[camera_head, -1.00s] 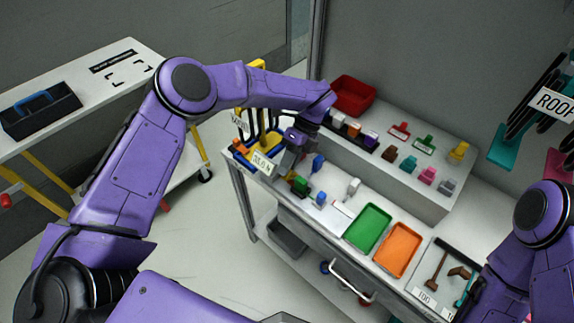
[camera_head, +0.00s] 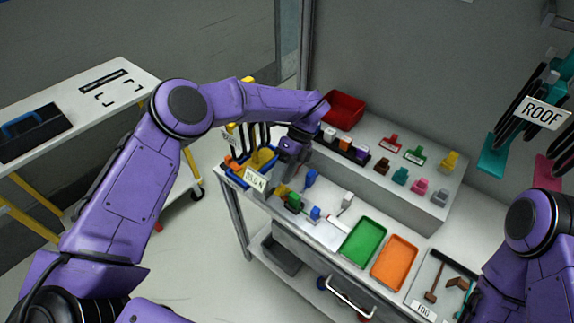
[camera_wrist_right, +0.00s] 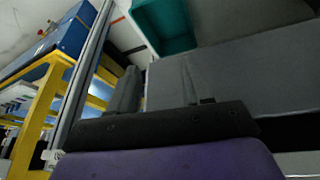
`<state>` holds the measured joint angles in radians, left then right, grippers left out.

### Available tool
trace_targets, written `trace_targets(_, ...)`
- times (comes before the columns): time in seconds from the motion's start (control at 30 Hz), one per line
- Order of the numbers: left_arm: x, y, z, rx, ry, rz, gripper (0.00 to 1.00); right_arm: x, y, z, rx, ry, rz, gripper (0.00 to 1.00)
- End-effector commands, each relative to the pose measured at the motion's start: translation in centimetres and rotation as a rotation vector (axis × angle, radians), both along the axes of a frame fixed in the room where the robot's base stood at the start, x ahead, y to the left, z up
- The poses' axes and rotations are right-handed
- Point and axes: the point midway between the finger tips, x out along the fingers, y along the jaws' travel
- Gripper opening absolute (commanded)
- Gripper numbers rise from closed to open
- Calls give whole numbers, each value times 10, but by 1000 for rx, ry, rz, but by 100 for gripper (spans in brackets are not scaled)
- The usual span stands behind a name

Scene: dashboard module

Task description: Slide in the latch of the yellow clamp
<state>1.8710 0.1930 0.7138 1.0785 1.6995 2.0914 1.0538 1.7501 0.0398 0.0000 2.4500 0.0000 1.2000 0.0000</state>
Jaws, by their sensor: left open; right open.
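A small yellow piece (camera_head: 281,189), which looks like the yellow clamp, sits on the workbench beside a green piece (camera_head: 294,201). It is small in the view, and its latch cannot be made out. My left gripper (camera_head: 284,175) is open and points down just above and behind the yellow piece; whether it touches cannot be told. My right gripper (camera_wrist_right: 158,88) is open and empty in the right wrist view, away from the yellow piece. In the head view the right gripper is out of sight, with only its arm at the right edge.
Blue pieces (camera_head: 311,178) and a white piece (camera_head: 347,201) stand near the yellow one. A green tray (camera_head: 363,243) and an orange tray (camera_head: 394,263) lie to the right. A blue-edged bin (camera_head: 237,180) stands left. A raised shelf (camera_head: 425,212) with several coloured pieces is behind.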

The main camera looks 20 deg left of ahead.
Motion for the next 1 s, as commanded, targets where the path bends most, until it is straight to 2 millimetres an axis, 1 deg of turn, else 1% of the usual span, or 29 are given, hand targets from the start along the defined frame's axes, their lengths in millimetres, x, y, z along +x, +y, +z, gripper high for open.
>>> trace_targets(0.03, 7, -3, 5, 1, -6, 1, 45, 0, 0, -8, 0, 0, 0, 49)
trace_targets(0.13, 22, -9, 27, 2, -9, 2, 45, 0, 0, -16, 0, 0, 0, 49)
trace_targets(0.27, 37, -15, 52, 2, -7, 2, 45, 0, 0, -17, 0, 0, 0, 49)
trace_targets(0.33, 42, -15, 61, 5, -3, 2, 45, 0, 0, -12, 0, 0, 0, 49)
trace_targets(0.5, 49, -18, 72, 0, -2, 2, 45, 0, 0, -11, 0, 0, 0, 49)
trace_targets(0.8, 50, -19, 74, -2, -3, 1, 45, 0, 0, -11, 0, 0, 0, 49)
trace_targets(0.87, 50, -19, 75, -2, -3, 1, 25, 0, 0, -10, 0, 0, 0, 49)
trace_targets(0.9, 50, -18, 77, -2, -3, 1, 12, 0, 0, -7, 0, 0, 0, 49)
trace_targets(0.93, 50, -18, 81, -3, -2, 1, 2, 0, 0, -4, 0, 0, 0, 49)
trace_targets(0.97, 50, -18, 85, -2, -2, 2, 0, 0, 0, 1, 0, 0, 0, 49)
trace_targets(1.0, 49, -18, 92, -1, -3, 3, 0, 0, 0, 8, 0, 0, 0, 49)
